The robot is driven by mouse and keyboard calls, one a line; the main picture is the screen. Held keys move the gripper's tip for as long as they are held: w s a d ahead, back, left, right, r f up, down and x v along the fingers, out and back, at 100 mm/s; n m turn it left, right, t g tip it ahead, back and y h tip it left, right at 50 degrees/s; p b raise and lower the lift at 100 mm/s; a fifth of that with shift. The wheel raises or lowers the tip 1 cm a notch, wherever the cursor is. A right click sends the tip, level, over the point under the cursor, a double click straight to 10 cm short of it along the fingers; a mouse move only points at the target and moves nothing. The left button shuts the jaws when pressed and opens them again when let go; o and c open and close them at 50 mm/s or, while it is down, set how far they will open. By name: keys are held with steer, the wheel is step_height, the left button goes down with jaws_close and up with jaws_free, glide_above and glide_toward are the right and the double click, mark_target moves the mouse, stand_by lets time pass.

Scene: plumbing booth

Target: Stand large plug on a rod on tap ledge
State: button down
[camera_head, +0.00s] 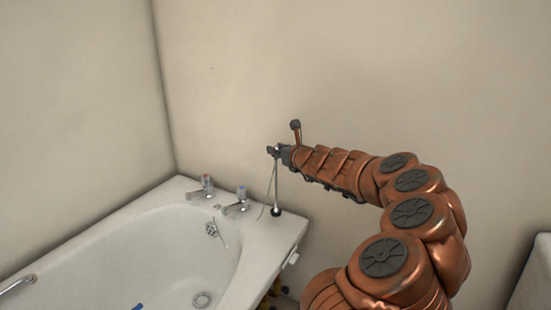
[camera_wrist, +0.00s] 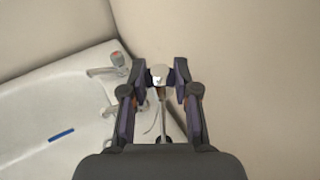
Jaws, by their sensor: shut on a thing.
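My gripper (camera_head: 274,151) is shut on the top of a thin metal rod, whose dark large plug (camera_head: 276,212) is at the lower end. The rod is roughly upright, and the plug is at the right end of the tap ledge (camera_head: 261,222). I cannot tell whether it touches the ledge or is just above it. In the wrist view the fingers (camera_wrist: 160,78) close around the rod's pale round top, and the plug (camera_wrist: 164,140) is partly hidden by the gripper's body. A thin cord or chain hangs beside the rod.
Two chrome taps stand on the ledge, a left tap (camera_head: 203,188) and a right tap (camera_head: 237,201). The white bath (camera_head: 130,238) lies left, with a blue thing (camera_wrist: 61,135) in it. A wall (camera_head: 380,70) rises close behind the ledge. A white edge (camera_head: 533,280) shows at far right.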

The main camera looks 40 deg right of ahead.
steer(key=shift+s+f+b, duration=0.1)
steer(key=shift+f+b, duration=1.5)
steer(key=shift+f, duration=0.15)
steer(key=c, duration=0.9)
jaws_free()
steer(key=shift+o, duration=0.2)
steer(key=p+v, duration=0.2)
steer(key=v, duration=1)
steer(key=shift+a, duration=0.1)
